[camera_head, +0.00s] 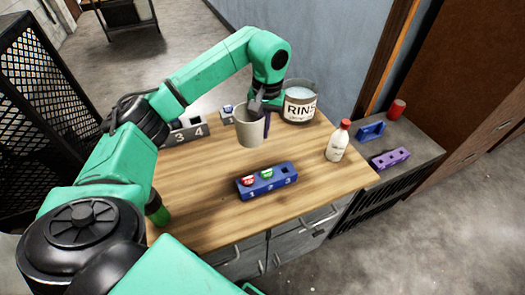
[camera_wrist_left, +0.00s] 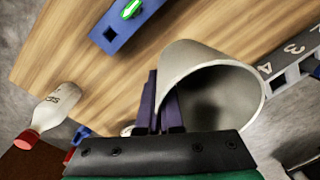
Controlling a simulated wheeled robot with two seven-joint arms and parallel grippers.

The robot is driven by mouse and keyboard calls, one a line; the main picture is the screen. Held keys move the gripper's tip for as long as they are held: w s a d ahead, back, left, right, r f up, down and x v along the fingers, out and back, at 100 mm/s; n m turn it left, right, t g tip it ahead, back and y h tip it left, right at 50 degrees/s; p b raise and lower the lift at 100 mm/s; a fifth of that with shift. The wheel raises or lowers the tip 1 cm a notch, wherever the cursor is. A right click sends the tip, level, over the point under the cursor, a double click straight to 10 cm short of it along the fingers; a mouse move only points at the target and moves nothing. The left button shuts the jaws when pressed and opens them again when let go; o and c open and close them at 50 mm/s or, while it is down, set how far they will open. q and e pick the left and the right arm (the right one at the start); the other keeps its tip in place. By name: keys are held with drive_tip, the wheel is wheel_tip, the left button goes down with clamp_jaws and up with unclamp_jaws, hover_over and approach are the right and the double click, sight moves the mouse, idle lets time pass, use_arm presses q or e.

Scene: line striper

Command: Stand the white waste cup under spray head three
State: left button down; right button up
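The white waste cup (camera_head: 250,127) is upright or nearly so above the wooden counter, behind the blue block in the head view. My left gripper (camera_head: 264,104) holds it at its rim side; in the left wrist view the purple fingers (camera_wrist_left: 160,105) are closed at the wall of the cup (camera_wrist_left: 195,62), whose open mouth faces right. The blue block (camera_head: 267,181) is numbered 1, 2, 3, with a red piece at 1, a green piece at 2 and a dark square opening at 3. No spray head is clearly recognisable. My right gripper is not in view.
A grey block (camera_head: 183,135) marked 3 and 4 stands at the back left. A rinse bucket (camera_head: 299,102) is right behind the cup. A white bottle with a red cap (camera_head: 338,142) stands at right. A side shelf holds a purple block (camera_head: 390,158) and a red cup (camera_head: 397,109).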

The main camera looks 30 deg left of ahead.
use_arm(q)
wheel_tip(320, 180, down, 5)
drive_tip(key=shift+w+f+p, duration=0.1)
drive_tip(key=shift+w+p, duration=0.05)
drive_tip(key=shift+p, duration=0.25)
wheel_tip(320, 180, down, 4)
drive_tip(key=shift+r+p, duration=0.1)
drive_tip(key=shift+p, duration=0.35)
drive_tip(key=shift+f, duration=0.2)
drive_tip(key=shift+f+b, duration=0.2)
drive_tip(key=shift+b, duration=0.1)
drive_tip(key=c, duration=1.1)
unclamp_jaws()
drive_tip(key=shift+r, duration=0.1)
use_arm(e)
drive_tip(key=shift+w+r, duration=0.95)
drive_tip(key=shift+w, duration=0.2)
